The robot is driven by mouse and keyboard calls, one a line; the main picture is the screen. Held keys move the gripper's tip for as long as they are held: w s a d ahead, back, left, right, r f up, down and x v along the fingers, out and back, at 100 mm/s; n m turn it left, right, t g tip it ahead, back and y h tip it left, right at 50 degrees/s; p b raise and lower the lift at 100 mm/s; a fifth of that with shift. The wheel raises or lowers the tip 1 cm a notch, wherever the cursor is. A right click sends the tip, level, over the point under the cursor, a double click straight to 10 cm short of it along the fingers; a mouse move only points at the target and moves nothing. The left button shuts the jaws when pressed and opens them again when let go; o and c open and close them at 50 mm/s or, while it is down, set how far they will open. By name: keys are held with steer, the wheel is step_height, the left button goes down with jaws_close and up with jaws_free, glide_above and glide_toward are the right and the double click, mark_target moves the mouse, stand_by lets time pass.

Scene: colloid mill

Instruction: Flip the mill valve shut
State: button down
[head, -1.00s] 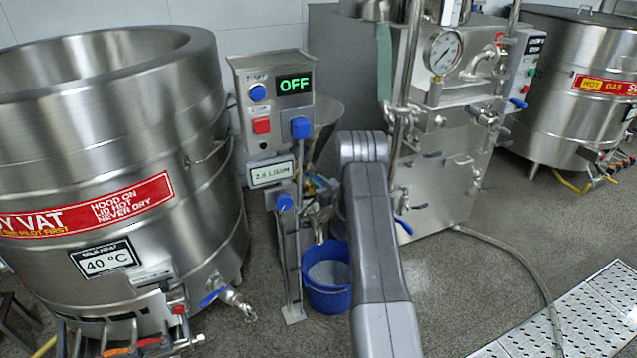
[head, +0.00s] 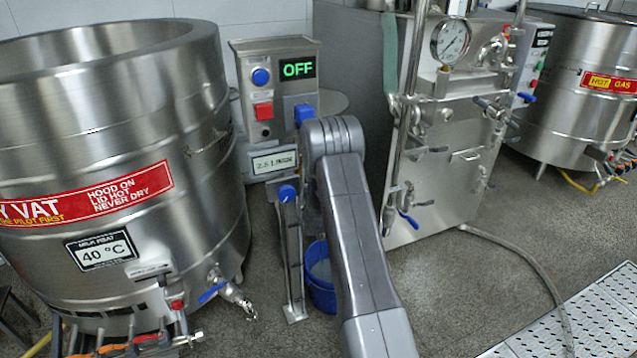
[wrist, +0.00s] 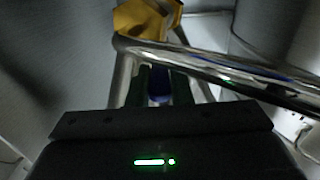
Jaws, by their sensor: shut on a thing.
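The mill's control box (head: 276,85) shows a green OFF display in the head view. The body of the mill behind my arm is mostly hidden there, and so is its valve. In the wrist view my gripper (wrist: 162,88) is shut on a blue handle (wrist: 160,85), which shows as a narrow strip between the two dark fingers. Shiny metal tubing (wrist: 205,62) crosses just beyond the fingertips, with a yellow-brown piece (wrist: 148,18) above it. The wrist view is dim, so the handle's exact angle is unclear.
A large steel vat (head: 110,160) stands at left, with its own blue-handled outlet (head: 212,292). A blue bucket (head: 320,288) is on the floor behind my arm. A steel machine with a gauge (head: 452,40) stands at right.

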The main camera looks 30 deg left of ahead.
steer(key=shift+s+a+r+m+t+h, duration=0.1)
steer(key=shift+s+a+m+t+h, duration=0.1)
steer(key=shift+a+m+t+h, duration=0.15)
steer(key=c, duration=1.3)
jaws_free()
steer(key=shift+s+d, duration=0.15)
steer(key=p+v, duration=0.1)
steer(key=v, duration=1.2)
steer(key=shift+s+p, duration=0.25)
steer(key=shift+p, duration=0.15)
steer(key=shift+d, duration=0.1)
